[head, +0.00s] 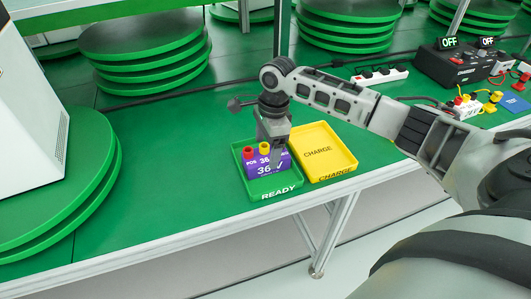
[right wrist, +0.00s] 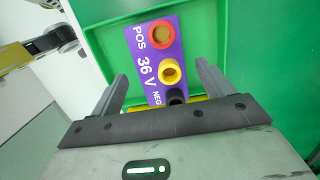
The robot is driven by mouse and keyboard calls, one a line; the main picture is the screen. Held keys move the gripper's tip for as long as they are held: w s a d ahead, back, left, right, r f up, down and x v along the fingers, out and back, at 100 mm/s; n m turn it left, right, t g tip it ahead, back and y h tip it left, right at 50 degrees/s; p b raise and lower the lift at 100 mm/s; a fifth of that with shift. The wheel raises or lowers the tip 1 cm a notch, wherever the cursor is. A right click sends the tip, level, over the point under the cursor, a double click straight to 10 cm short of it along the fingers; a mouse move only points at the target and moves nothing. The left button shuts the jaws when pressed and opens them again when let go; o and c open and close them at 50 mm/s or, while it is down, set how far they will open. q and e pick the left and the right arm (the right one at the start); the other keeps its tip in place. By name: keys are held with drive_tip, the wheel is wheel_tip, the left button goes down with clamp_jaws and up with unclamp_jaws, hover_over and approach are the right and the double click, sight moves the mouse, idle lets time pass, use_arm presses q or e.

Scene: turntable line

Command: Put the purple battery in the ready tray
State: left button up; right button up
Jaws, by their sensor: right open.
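The purple battery (head: 259,170), marked 36 V, stands inside the green ready tray (head: 268,195) at the middle of the bench edge. Its red and yellow terminals show in the head view. In the right wrist view the battery (right wrist: 148,68) also shows a black terminal near my gripper. My right gripper (head: 275,152) is over the tray at the battery. In the right wrist view its open fingers (right wrist: 160,75) stand on either side of the battery's near end, with gaps visible.
The yellow charge tray (head: 318,148) sits empty just right of the ready tray. Stacked green turntable discs (head: 145,45) stand behind. A white power strip (head: 380,77) and a black box reading OFF (head: 455,62) are at the back right.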

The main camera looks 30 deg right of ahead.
wheel_tip(320, 180, up, 8)
drive_tip(key=d, duration=0.1)
drive_tip(key=shift+r, duration=0.2)
drive_tip(key=shift+s, duration=0.1)
idle(0.3)
